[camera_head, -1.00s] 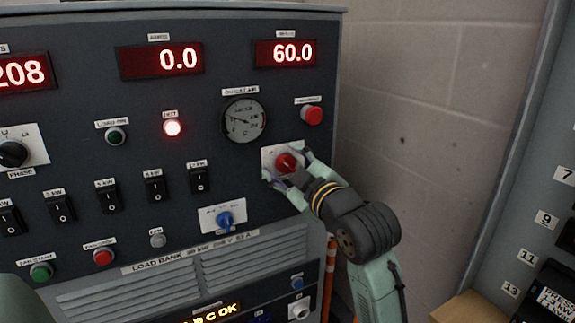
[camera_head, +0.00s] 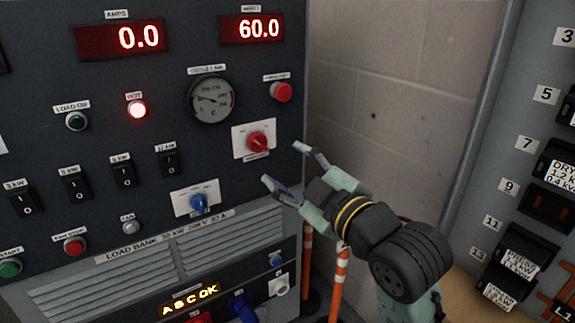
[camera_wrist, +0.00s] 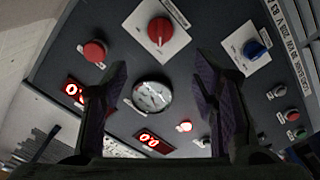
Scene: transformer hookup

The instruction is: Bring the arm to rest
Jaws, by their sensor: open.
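My gripper (camera_head: 283,168) is open and empty in the head view, in front of the load bank panel (camera_head: 225,50) near its right edge. Its fingers are apart from the red rotary knob (camera_head: 257,141), which sits on a white plate just above and left of them. In the wrist view my gripper (camera_wrist: 160,95) shows two spread fingers with nothing between them but the panel behind. The red knob (camera_wrist: 158,30) stands ahead of the fingers there, with the round gauge (camera_wrist: 152,96) below it.
A blue knob (camera_head: 198,203) and a red push button (camera_head: 281,92) are close by on the panel. Orange-and-white posts (camera_head: 338,285) stand below my arm. A breaker cabinet (camera_head: 490,150) stands at the right. Bare block wall (camera_head: 400,90) lies between.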

